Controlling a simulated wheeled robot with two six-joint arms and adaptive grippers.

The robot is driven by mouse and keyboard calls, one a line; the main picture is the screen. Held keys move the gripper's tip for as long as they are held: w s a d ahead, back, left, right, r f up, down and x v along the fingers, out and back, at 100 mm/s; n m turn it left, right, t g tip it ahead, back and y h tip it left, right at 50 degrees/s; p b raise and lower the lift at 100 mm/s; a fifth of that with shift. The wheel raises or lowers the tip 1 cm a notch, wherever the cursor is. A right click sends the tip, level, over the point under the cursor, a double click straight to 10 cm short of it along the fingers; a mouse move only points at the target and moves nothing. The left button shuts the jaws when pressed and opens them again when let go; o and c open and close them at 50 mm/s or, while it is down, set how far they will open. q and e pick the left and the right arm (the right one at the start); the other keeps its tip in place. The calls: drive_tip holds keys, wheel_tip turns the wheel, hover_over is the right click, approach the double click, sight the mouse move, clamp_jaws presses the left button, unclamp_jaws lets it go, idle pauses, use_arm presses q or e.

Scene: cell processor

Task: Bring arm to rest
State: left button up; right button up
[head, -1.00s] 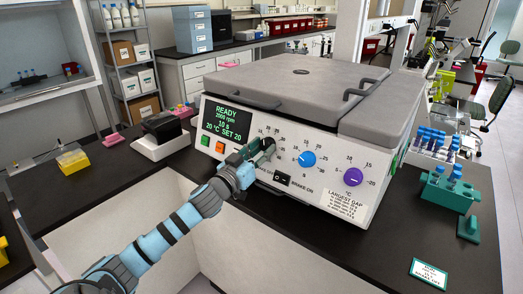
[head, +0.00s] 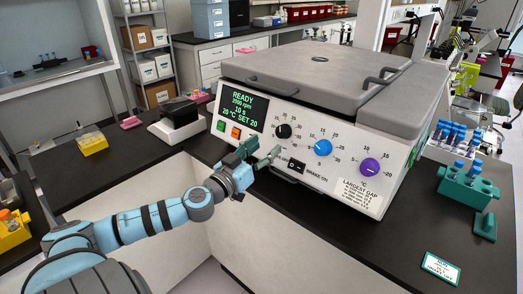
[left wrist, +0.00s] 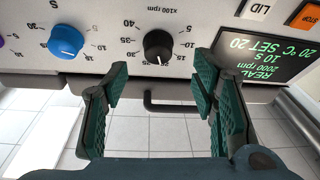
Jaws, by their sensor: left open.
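My left gripper (head: 262,156) is open and empty in front of the cell processor (head: 330,75), a large grey and white machine with its lid closed. The left wrist view shows its green-padded fingers (left wrist: 160,100) spread apart, with nothing between them. They are apart from the black knob (left wrist: 158,45) on the front panel, which also shows in the head view (head: 283,131). The blue knob (head: 322,148) and purple knob (head: 370,166) are to its right. The display (head: 240,107) reads READY, 2000 rpm, 10 s, 20 °C, SET 20. My right gripper is not in view.
A teal tube rack (head: 467,188) with blue-capped tubes stands on the right of the dark bench. A black and white device (head: 178,122) and a yellow box (head: 92,143) are on the left. A front handle (left wrist: 170,106) runs below the panel. Open floor lies before the bench.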

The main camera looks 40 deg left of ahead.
use_arm(q)
drive_tip(key=shift+s+d, duration=0.15)
drive_tip(key=shift+s, duration=0.3)
